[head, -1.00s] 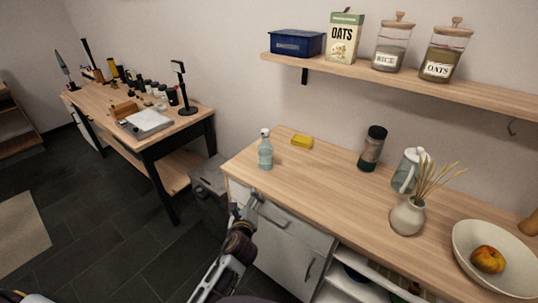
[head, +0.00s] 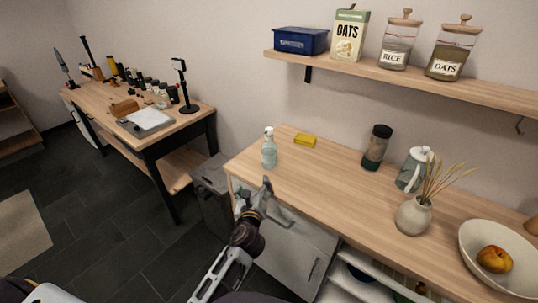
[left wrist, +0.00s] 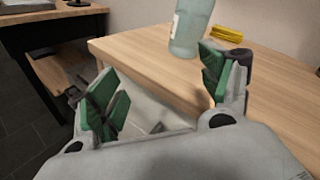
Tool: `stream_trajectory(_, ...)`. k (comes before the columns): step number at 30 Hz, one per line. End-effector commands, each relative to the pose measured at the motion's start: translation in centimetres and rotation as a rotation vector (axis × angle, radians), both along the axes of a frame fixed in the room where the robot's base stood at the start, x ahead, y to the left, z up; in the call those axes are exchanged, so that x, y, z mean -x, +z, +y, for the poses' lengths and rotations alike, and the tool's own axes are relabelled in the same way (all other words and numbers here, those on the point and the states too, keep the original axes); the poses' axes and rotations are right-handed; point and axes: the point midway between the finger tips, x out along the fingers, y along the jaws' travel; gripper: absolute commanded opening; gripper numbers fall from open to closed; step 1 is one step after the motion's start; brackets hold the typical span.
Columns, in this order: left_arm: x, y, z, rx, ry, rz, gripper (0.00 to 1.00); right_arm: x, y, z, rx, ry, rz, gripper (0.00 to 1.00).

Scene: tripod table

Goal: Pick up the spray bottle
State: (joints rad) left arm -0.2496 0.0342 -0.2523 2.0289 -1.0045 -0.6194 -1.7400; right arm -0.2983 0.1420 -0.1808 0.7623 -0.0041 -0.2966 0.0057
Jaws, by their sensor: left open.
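The spray bottle (head: 269,149) is pale blue-green and see-through with a white top. It stands upright near the left end of the wooden counter. My left gripper (head: 256,190) is at the counter's front edge, below and in front of the bottle, apart from it. In the left wrist view the bottle (left wrist: 190,28) shows beyond the fingers, its top cut off by the frame. My left gripper (left wrist: 160,97) shows there with green-padded fingers spread wide and nothing between them. My right gripper is in neither view.
A yellow sponge (head: 305,140) lies right of the bottle, close to the wall. A dark-topped shaker (head: 376,148), a glass pitcher (head: 413,169), a vase (head: 413,215) and a bowl (head: 470,262) stand farther right. The counter (head: 325,180) is clear between bottle and vase.

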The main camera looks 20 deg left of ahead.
Motion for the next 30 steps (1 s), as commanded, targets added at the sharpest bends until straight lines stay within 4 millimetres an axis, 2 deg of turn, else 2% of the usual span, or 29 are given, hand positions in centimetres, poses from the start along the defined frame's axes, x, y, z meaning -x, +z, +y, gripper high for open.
stream_trajectory(15, -2.3, 2.8, -3.4, -0.44, -0.131, -0.052, 0.79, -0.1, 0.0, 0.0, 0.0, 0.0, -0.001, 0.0)
stream_trajectory(30, -2.6, 3.0, -3.6, -0.464, -0.137, -0.055, 0.79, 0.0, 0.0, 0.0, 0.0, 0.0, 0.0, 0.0)
